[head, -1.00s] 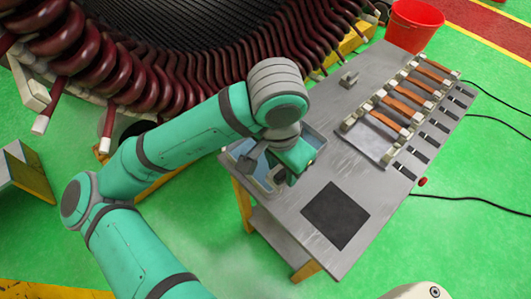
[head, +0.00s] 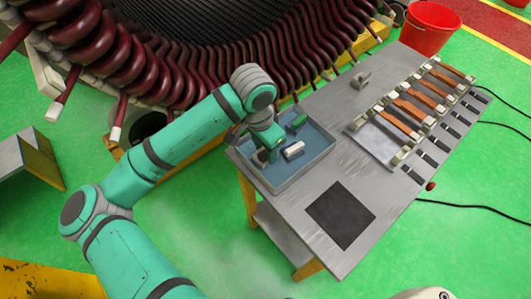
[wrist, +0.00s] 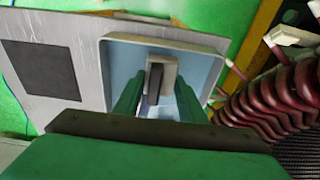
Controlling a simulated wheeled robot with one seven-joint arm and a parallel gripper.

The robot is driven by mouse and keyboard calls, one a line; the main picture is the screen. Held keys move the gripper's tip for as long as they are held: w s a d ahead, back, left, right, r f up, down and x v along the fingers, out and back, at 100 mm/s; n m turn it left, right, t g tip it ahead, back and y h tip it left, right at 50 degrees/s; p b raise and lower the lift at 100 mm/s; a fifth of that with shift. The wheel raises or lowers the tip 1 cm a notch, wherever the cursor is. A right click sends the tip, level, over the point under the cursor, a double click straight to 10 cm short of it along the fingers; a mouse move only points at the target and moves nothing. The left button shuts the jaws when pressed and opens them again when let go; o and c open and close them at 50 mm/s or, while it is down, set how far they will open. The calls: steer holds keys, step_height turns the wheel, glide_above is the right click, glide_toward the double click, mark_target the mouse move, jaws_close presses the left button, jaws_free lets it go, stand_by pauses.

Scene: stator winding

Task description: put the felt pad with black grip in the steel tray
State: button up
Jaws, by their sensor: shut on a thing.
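The steel tray (head: 318,163), grey-rimmed with a pale blue inside, sits at the near left end of the workbench. In the wrist view its rim (wrist: 212,47) surrounds my fingers. My gripper (head: 263,152) is over the left part of the tray, pointing down. In the wrist view its green fingers (wrist: 158,98) are shut on the felt pad with black grip (wrist: 154,84), a pale block with a dark strip. In the head view the pad is mostly hidden by my gripper. I cannot tell whether it touches the tray floor.
A white block (head: 293,150) and a green piece (head: 299,121) lie in the tray. A black mat (head: 340,213) lies on the bench (head: 310,190) nearby. A rack with orange bars (head: 408,112) and a red bucket (head: 430,27) are further right. The stator coils (head: 190,65) stand behind.

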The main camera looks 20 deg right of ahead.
steer(key=shift+s+f, duration=0.1)
steer(key=shift+f, duration=1.1)
steer(key=shift+f, duration=0.1)
steer(key=o, duration=1.2)
steer(key=r, duration=0.4)
steer(key=a+r, duration=0.1)
steer(key=r, duration=0.7)
steer(key=shift+s+a+r, duration=0.1)
steer(key=shift+s+a, duration=0.1)
